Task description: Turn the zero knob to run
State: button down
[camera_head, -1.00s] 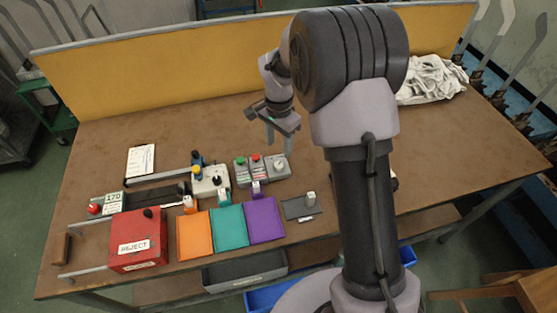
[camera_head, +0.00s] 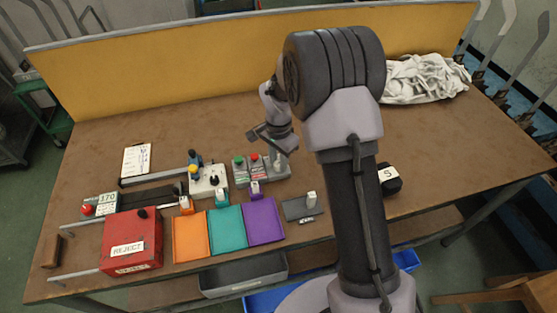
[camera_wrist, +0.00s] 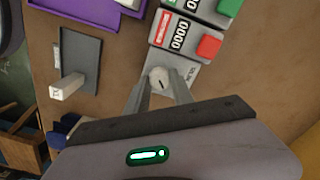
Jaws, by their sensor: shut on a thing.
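The zero knob (camera_wrist: 159,79) is a round white knob with a dark pointer line, on a grey box at the end of the counter units. In the wrist view my gripper (camera_wrist: 160,84) has its two fingers on either side of the knob, shut on it. In the head view my gripper (camera_head: 279,160) reaches down onto the same box, and its fingers largely hide the knob. Lettering beside the knob is too small to read. Next to it are a counter with a red button (camera_wrist: 208,46) and one with a green button (camera_wrist: 229,8).
Orange (camera_head: 190,238), teal (camera_head: 229,228) and purple (camera_head: 264,220) trays lie in front of the counters. A grey plate (camera_head: 303,208) with a white-topped post is right of them. A red reject box (camera_head: 132,240) stands left. White cloth (camera_head: 425,80) is heaped at the back right.

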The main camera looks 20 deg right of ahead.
jog(key=shift+n, duration=0.3)
jog(key=n+p, duration=0.2)
jog(key=n, duration=0.1)
jog(key=shift+r+n, duration=0.15)
jog(key=shift+n, duration=0.25)
jog(key=n+p, duration=0.2)
jog(key=n, duration=0.2)
jog(key=shift+n, duration=0.3)
jog(key=n+p, duration=0.1)
jog(key=n, duration=0.3)
jog(key=shift+a+p, duration=0.1)
jog(key=shift+p, duration=0.25)
jog(key=n+p, duration=0.1)
jog(key=n, duration=0.3)
jog(key=shift+n, duration=0.6)
jog(key=c, duration=1.1)
grip_release()
